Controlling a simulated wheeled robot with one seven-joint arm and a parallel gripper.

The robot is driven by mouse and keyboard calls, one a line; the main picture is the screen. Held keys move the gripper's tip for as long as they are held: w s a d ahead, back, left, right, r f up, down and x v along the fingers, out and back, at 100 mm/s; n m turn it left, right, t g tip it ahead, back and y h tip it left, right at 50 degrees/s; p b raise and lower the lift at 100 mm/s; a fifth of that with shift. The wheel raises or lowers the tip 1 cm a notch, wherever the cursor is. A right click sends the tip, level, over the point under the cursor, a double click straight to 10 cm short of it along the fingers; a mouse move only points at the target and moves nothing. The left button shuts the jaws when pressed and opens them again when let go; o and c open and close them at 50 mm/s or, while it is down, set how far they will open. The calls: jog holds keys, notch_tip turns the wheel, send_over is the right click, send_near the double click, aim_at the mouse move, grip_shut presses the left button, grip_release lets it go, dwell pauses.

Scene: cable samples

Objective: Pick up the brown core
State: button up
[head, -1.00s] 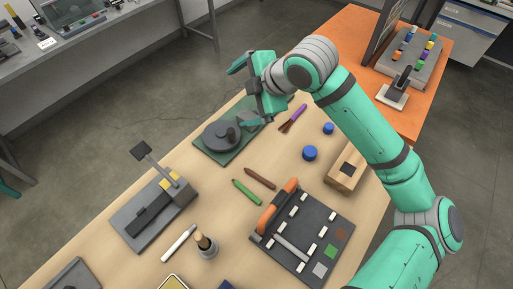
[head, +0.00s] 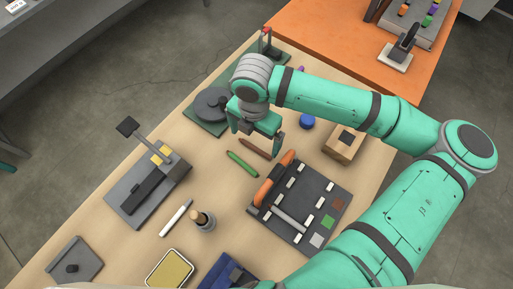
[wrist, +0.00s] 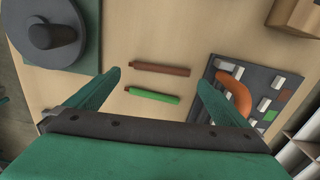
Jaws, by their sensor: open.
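The brown core (head: 255,148) is a short brown stick lying flat on the wooden table, beside a similar green core (head: 242,163). In the wrist view the brown core (wrist: 160,69) lies just beyond the green core (wrist: 153,95), roughly parallel to it. My gripper (head: 250,142) is open and empty above the table, over the area of the two cores. In the wrist view my gripper's fingertips (wrist: 158,77) stand wide apart, one on each side of the cores, and touch neither.
A dark board with an orange handle (head: 273,178) lies close to the right of the cores. A round grey device (head: 211,104) on a green base stands to the left. A wooden block (head: 341,147) and a blue cap (head: 307,121) are at the right.

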aim_at(256, 149)
jog(key=f, duration=0.5)
jog(key=shift+s+d, duration=0.2)
jog(key=shift+d, duration=0.05)
jog(key=c, duration=0.9)
jog(key=shift+c, duration=0.2)
jog(key=shift+r, duration=0.1)
